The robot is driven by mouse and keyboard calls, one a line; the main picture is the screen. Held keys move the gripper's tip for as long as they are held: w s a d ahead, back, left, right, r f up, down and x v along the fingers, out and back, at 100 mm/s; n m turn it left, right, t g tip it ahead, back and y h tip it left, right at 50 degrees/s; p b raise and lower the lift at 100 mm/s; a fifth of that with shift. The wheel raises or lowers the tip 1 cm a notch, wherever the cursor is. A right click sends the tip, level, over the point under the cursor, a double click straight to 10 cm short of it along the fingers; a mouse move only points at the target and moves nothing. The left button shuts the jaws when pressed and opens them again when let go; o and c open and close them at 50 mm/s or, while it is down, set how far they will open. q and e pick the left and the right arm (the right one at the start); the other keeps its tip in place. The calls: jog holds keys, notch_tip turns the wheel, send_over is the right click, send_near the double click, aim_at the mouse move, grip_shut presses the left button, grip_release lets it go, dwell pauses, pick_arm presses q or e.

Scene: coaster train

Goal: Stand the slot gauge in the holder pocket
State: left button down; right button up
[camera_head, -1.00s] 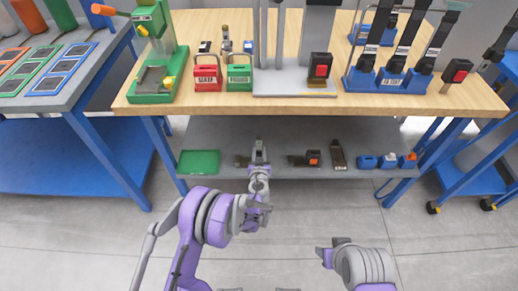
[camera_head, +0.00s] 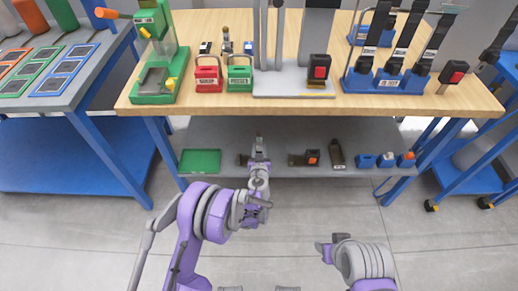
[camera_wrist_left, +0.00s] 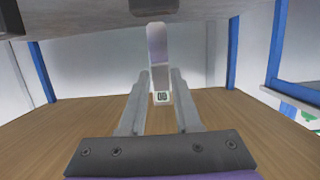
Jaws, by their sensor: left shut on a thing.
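My left gripper (camera_head: 259,154) is low at the front of the lower shelf. In the left wrist view its two fingers (camera_wrist_left: 158,98) are shut on the slot gauge (camera_wrist_left: 157,52), a thin pale strip with a small dark-on-white label near the fingertips. The gauge points away from the gripper. A dark block (camera_wrist_left: 153,6) shows at the top edge beyond its tip. In the head view a dark brown piece (camera_head: 243,160) on the shelf is partly hidden by my gripper; I cannot tell if it has the pocket. My right gripper (camera_head: 325,250) is low at the right, its jaws unclear.
The lower shelf (camera_head: 225,131) also carries a green tray (camera_head: 200,161), a dark piece with an orange-marked block (camera_head: 312,158), a brown plate (camera_head: 337,153) and small blue blocks (camera_head: 366,161). The wooden bench top (camera_head: 215,22) overhangs above, with fixtures along its front.

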pick_arm(q)
jog(key=shift+f+v, duration=0.2)
jog(key=shift+v, duration=0.7)
jog(key=shift+f+v, duration=0.25)
jog(key=shift+v, duration=0.65)
jog(key=shift+f+v, duration=0.2)
jog(key=shift+v, duration=0.65)
jog(key=shift+s+d, duration=0.1)
jog(key=shift+s, duration=0.1)
